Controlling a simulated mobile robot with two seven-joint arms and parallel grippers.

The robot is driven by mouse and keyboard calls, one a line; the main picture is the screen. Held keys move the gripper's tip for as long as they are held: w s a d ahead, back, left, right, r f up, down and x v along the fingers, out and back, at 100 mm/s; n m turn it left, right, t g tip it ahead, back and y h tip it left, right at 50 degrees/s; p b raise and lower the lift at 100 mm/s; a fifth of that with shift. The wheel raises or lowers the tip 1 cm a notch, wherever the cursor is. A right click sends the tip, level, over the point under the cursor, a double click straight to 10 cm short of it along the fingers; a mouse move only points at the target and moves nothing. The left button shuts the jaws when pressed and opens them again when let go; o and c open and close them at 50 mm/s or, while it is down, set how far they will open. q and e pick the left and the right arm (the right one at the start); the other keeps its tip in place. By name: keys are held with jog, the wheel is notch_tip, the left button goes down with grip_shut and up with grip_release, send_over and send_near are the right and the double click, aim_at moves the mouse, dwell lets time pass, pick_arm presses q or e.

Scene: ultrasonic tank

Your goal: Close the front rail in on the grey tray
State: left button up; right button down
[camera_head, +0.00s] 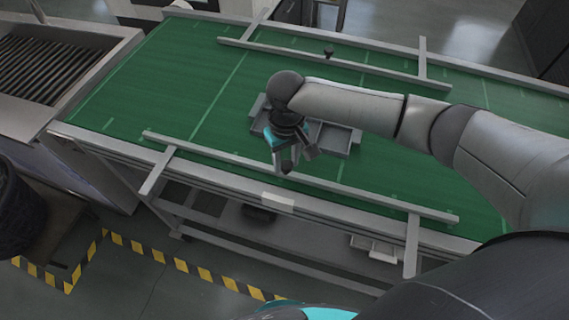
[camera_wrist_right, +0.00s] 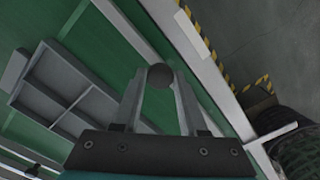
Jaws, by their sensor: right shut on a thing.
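The front rail (camera_head: 375,196) is a long grey bar lying along the near side of the green belt, with arms reaching over the near edge. My right gripper (camera_head: 287,166) points down at its middle and is shut on the rail's dark round knob. In the right wrist view the knob (camera_wrist_right: 160,76) sits between the fingertips, with the rail (camera_wrist_right: 122,22) running past it. The grey tray (camera_head: 340,139) lies on the belt behind the rail, partly hidden by my right arm; green belt shows between them. The tray's compartments show in the right wrist view (camera_wrist_right: 62,84). My left gripper is out of view.
The back rail (camera_head: 380,72), with its own dark knob (camera_head: 328,51), lies beyond the tray. The green belt (camera_head: 150,85) is clear to the left. A metal machine with dark rollers (camera_head: 45,68) stands at the left end. Yellow-black tape (camera_head: 185,266) marks the floor in front.

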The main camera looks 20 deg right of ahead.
jog(key=w+d, duration=0.1)
jog(key=w, duration=0.1)
jog(key=w+d, duration=0.1)
jog(key=w, duration=0.1)
jog(key=w+d+b, duration=0.1)
jog(key=w+d, duration=0.1)
jog(key=shift+w, duration=0.1)
jog(key=shift+w+d, duration=0.35)
jog(key=shift+w, duration=0.1)
jog(key=shift+c, duration=2.3)
grip_release()
jog(key=shift+r, duration=0.1)
notch_tip(320, 180, up, 15)
jog(key=shift+s, duration=0.1)
